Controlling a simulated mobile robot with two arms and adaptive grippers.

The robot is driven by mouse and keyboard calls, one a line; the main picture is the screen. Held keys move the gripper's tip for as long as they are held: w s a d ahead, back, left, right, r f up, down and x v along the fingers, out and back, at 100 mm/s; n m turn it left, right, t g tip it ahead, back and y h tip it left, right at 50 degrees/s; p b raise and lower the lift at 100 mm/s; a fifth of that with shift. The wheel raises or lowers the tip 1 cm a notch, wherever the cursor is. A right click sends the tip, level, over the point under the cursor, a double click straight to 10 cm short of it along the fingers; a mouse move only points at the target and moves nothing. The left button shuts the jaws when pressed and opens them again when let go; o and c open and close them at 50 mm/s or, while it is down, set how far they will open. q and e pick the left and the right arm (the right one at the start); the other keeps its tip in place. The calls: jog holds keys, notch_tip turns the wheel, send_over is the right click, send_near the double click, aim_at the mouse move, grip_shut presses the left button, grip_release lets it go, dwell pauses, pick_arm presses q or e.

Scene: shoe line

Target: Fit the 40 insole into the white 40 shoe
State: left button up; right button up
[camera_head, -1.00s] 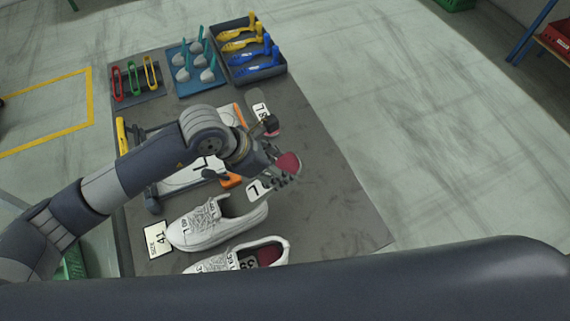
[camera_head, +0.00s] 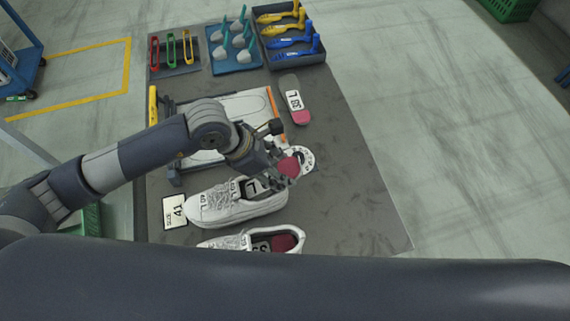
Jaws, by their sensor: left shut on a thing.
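The white 40 shoe (camera_head: 225,214) lies on the grey mat with its toe to the left and its opening to the right. My left gripper (camera_head: 287,172) is at the heel side of this shoe, shut on a grey insole (camera_head: 255,185) with a red heel and a white label. The insole's labelled part shows at the shoe opening; whether it touches the shoe or is above it I cannot tell. The gripper hides part of the insole. My right gripper is not in view.
A second white shoe (camera_head: 285,232) with a red-heeled insole is in front. A loose insole (camera_head: 292,88) lies behind. A size 41 card (camera_head: 174,212) is at left. A stand (camera_head: 226,106), a blue tray (camera_head: 218,69) and a dark bin (camera_head: 320,58) lie farther back. The mat's right side is clear.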

aim_at(260, 184)
pick_arm(q)
jog(key=shift+y, duration=0.4)
jog(key=shift+s+a+f+b, duration=0.2)
jog(key=shift+s+a+f, duration=0.15)
jog(key=shift+a, duration=0.55)
jog(key=shift+s+a+f+b, duration=0.25)
jog(key=shift+a+f, duration=0.1)
jog(key=shift+a, duration=0.5)
jog(key=shift+s+a+f+b, duration=0.25)
jog(key=shift+a+f, duration=0.1)
jog(key=shift+a, duration=0.55)
jog(key=shift+f+g+y, duration=0.3)
jog(key=shift+f+y, duration=0.1)
jog(key=shift+f, duration=0.15)
jog(key=shift+s+a+f, duration=0.1)
jog(key=shift+s+f, duration=0.15)
jog(key=shift+f, duration=0.05)
jog(key=shift+c, duration=0.9)
jog(key=o, duration=1.2)
jog(key=shift+f, duration=0.1)
jog(key=shift+o, duration=0.2)
jog(key=shift+w, duration=0.25)
jog(key=shift+r, duration=0.25)
jog(key=shift+r+p, duration=0.5)
jog(key=shift+r, duration=1)
